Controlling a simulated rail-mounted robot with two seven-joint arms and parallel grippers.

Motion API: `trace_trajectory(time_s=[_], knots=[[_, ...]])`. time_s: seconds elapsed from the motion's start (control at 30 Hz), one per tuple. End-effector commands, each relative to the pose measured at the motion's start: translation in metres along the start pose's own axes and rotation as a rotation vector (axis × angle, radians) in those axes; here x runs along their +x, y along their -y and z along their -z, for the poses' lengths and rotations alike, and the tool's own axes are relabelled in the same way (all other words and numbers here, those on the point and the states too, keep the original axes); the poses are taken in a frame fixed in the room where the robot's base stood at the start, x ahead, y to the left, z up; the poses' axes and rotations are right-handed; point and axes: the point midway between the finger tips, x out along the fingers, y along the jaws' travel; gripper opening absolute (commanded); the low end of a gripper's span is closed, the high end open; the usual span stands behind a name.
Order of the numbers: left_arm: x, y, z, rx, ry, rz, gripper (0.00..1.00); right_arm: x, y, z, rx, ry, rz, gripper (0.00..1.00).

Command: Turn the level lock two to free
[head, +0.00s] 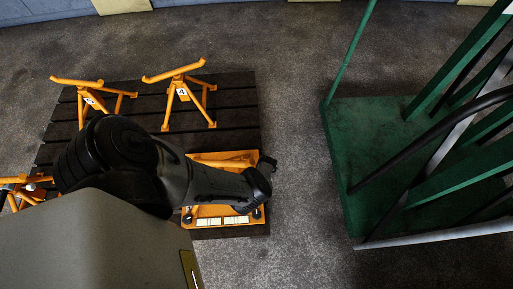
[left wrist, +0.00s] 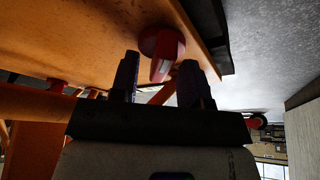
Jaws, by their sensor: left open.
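In the left wrist view a red knob (left wrist: 161,50) with a pointed grip sits on the orange plate (left wrist: 90,30). My left gripper (left wrist: 159,63) is open, its two dark fingers on either side of the knob's grip. Gaps seem to show between fingers and grip; I cannot tell whether they touch. Another red piece (left wrist: 57,85) shows further left. I cannot read which lock is number two or its setting. In the head view my left arm covers much of the orange jack platform (head: 215,214), hiding the knob and the fingers. My right gripper is not in view.
The platform is on a dark slatted pallet (head: 235,117). Orange stands (head: 182,94) and (head: 90,100) are at its back, and another orange part (head: 18,189) is at the left. A green cart (head: 365,140) with slanted bars is at the right. Bare floor lies between.

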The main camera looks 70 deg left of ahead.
Motion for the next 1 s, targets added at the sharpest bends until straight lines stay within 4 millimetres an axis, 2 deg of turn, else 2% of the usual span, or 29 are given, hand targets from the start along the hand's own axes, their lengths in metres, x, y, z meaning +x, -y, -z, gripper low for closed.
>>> trace_trajectory(time_s=[0.17,0.7,1.0], knots=[[-0.008,0.0,0.001,0.0,0.0,0.0,0.43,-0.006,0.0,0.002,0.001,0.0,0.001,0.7],[-0.107,0.0,0.002,0.0,0.001,0.0,0.43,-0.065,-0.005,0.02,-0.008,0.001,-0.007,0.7],[-0.135,0.0,0.001,0.0,0.0,0.0,0.43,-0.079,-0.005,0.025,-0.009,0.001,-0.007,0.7]])
